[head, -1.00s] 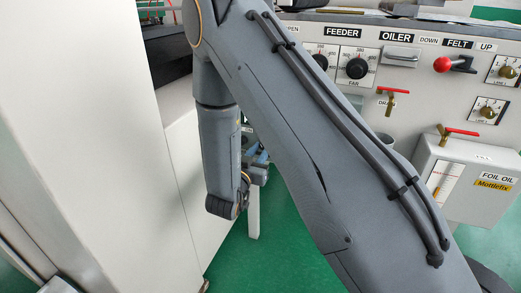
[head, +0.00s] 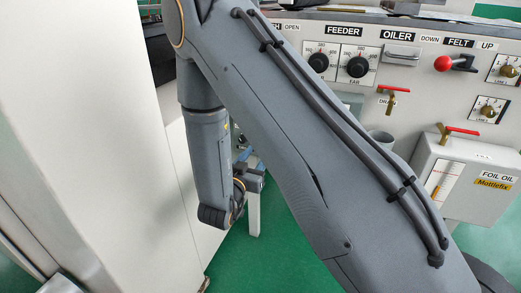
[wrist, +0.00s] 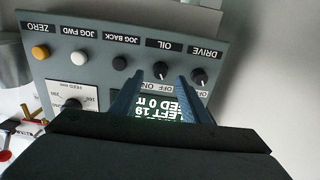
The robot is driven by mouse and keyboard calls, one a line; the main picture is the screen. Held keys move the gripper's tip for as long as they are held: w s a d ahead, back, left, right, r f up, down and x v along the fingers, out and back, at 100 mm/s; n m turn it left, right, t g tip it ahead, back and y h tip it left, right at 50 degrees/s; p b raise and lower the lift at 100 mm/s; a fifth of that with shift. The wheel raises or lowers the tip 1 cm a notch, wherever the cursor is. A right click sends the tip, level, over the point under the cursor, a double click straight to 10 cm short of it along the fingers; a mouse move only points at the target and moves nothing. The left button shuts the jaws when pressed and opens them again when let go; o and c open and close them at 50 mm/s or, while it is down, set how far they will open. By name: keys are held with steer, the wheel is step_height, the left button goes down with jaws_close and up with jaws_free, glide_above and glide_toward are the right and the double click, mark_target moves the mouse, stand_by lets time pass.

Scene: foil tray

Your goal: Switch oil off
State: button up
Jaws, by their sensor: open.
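In the wrist view, the panel appears upside down. The black OIL knob (wrist: 160,70) sits on it, with ON and OFF markings on its lower side in the picture. A pale pointer mark shows on the knob, but I cannot tell clearly which setting it points to. My gripper (wrist: 160,77) is open, its two blue fingers reaching toward the panel, one on each side of the OIL knob in the picture. I see no contact, and the gap to the knob is hard to judge. In the head view, my gripper (head: 254,178) is partly hidden behind my arm.
The DRIVE knob (wrist: 200,76) is close beside the right finger. JOG BACK (wrist: 119,63), white JOG FWD (wrist: 79,57) and orange ZERO (wrist: 40,52) buttons lie to the left. A green display (wrist: 160,110) shows between the fingers. A large pale cabinet (head: 75,130) stands left in the head view.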

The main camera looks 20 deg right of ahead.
steer(key=shift+v, duration=1.95)
steer(key=a+r+n+g+y, duration=0.2)
steer(key=a+n+g+y, duration=0.15)
steer(key=a+y, duration=0.65)
steer(key=s+a+r+n+g+y, duration=0.1)
steer(key=s+r+n+g+y, duration=0.15)
steer(key=s, duration=0.45)
steer(key=s+a+r+n+g+y, duration=0.1)
steer(key=s+r+g, duration=0.25)
steer(key=s, duration=0.45)
steer(key=s+d+r+n+g+h, duration=0.25)
steer(key=s+d+g, duration=0.4)
steer(key=s, duration=0.75)
steer(key=d+r+m+t+p, duration=0.1)
steer(key=d+r+m+p, duration=0.1)
steer(key=d+r+p, duration=0.8)
steer(key=p, duration=0.7)
